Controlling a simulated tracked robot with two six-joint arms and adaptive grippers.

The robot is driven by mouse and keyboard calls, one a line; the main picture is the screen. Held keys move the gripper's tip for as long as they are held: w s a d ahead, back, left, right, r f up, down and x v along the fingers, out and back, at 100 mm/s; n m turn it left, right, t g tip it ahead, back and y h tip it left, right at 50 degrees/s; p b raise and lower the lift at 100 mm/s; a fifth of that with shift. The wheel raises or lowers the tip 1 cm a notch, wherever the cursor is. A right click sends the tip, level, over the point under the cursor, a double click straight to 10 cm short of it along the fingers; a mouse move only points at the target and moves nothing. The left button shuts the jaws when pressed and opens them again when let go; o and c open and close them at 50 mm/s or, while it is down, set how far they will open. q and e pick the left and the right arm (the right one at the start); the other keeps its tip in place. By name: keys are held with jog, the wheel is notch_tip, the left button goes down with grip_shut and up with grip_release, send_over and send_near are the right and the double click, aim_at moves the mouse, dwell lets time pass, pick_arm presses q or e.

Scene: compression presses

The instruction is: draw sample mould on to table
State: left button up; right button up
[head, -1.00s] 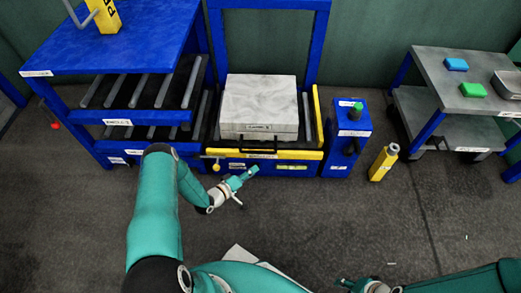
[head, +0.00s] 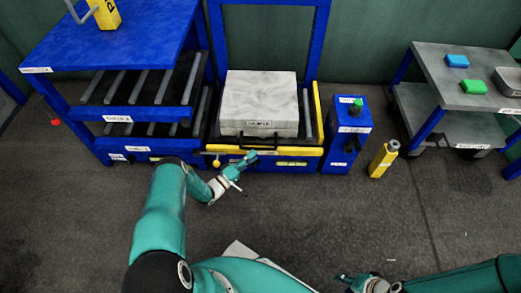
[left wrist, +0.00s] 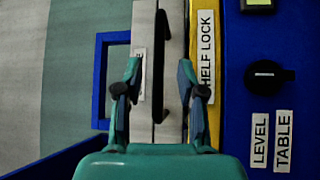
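The sample mould (head: 259,97) is a grey, square, two-layer block with a label on its front. It rests on a blue press bed with a yellow front bar (head: 285,153). A black handle (left wrist: 160,60) runs along the mould's front side. My left gripper (head: 249,157) is at that front side. In the left wrist view, my left gripper (left wrist: 159,78) is open, with the handle between its fingers in the picture. I cannot tell whether the fingers reach around it, and no grip shows. My right gripper (head: 347,281) is low in the head view, too small to read.
A blue rack with rollers (head: 130,90) stands left of the press bed. A blue control box (head: 348,130) with a green button and a yellow bottle-like object (head: 382,160) stand to the right. A grey trolley (head: 445,85) is further right. The floor in front is clear.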

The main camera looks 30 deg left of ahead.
aim_at(261, 148)
pick_arm(q)
jog(key=x, duration=0.5)
jog(key=shift+w+b, duration=0.3)
jog(key=shift+b, duration=0.1)
grip_shut()
jog(key=shift+d, duration=0.1)
